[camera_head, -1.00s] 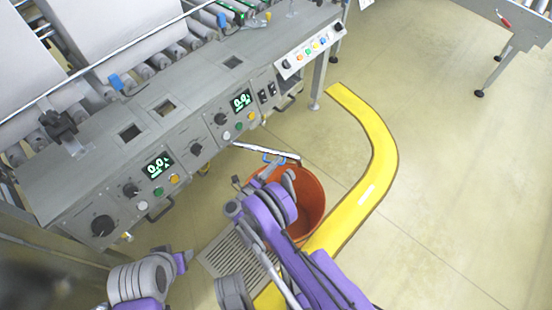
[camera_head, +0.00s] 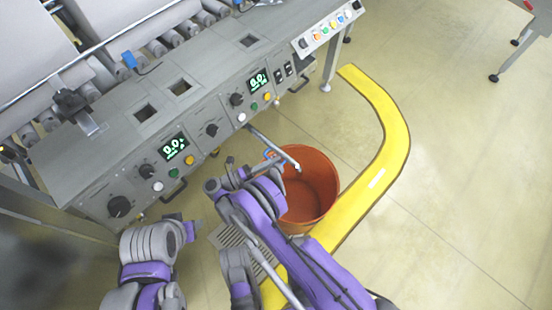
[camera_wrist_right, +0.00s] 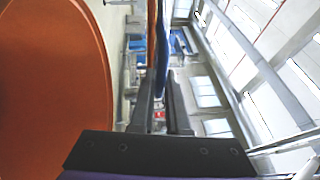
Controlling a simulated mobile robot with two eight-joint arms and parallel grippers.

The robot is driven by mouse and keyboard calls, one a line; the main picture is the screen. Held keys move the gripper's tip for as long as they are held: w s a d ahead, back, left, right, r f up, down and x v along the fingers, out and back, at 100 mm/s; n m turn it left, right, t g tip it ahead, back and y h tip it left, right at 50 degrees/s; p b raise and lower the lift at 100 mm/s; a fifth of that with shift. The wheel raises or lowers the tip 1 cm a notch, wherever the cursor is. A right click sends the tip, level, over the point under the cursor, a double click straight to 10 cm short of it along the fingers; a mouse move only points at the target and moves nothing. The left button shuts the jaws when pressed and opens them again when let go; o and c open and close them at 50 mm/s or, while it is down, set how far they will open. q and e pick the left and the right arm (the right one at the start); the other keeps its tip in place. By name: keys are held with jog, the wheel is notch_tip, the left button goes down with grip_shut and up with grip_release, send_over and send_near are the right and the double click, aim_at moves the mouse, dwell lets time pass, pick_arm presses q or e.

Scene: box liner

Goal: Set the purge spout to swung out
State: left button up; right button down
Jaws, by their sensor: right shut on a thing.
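The purge spout (camera_head: 264,139) is a thin grey pipe that runs out from the machine's front. Its free end lies over the orange bucket (camera_head: 327,184), pointing away from the machine.
The grey machine panel (camera_head: 203,109) with knobs, buttons and green displays stands behind the spout. A yellow floor strip (camera_head: 395,130) curves around the bucket's right side. A floor grate (camera_head: 232,236) lies below my right arm.

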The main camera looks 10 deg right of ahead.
jog(key=shift+a, duration=0.15)
jog(key=c, duration=0.9)
grip_release()
jog(key=shift+a, duration=0.1)
jog(key=v, duration=0.7)
jog(key=shift+a, duration=0.15)
jog(key=shift+s, duration=0.1)
